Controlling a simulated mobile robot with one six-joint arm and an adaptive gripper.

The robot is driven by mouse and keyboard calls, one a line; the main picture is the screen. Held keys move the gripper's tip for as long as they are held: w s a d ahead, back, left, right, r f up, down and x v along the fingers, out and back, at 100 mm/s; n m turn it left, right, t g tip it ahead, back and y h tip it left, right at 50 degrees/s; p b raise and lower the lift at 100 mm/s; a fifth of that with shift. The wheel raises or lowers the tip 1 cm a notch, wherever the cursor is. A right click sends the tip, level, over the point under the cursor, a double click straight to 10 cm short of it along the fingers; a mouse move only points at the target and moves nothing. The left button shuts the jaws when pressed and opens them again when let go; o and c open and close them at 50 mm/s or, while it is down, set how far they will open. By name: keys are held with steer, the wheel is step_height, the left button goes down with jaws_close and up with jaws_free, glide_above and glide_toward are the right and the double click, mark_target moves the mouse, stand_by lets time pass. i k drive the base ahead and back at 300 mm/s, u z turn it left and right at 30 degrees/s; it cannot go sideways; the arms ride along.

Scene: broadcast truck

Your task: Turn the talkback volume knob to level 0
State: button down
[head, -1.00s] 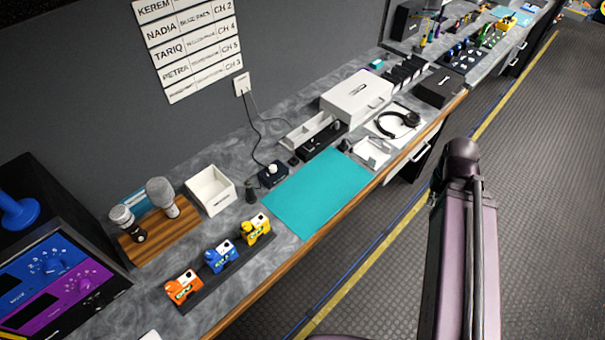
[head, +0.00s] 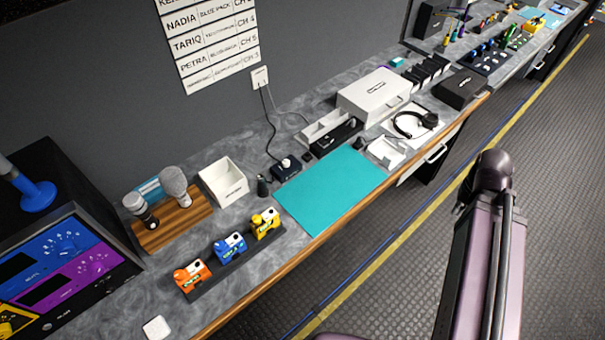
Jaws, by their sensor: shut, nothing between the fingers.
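A black device with colored panels stands at the left edge of the counter. Its blue panel (head: 42,262) carries a dial knob (head: 67,246), and its purple panel (head: 60,292) carries another knob (head: 98,267). A yellow panel (head: 12,320) below is partly cut off by the frame. The panel labels are too small to read, so I cannot tell which knob is the talkback volume or its level. A small black box (head: 288,172) with a pale round top also sits mid-counter. My arm shows at right over the floor; my gripper is not in view.
Orange (head: 192,274), blue (head: 229,246) and yellow (head: 265,222) units stand on a dark strip. Two microphones rest on a wooden block (head: 188,226). A teal mat (head: 330,190), white tray (head: 222,184) and headset (head: 415,122) lie farther along. The floor beside the counter is clear.

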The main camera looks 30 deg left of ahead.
mark_target(285, 161)
steer(key=k, duration=1.05)
steer(key=u, duration=1.15)
steer(key=i, duration=1.05)
steer(key=z, duration=0.15)
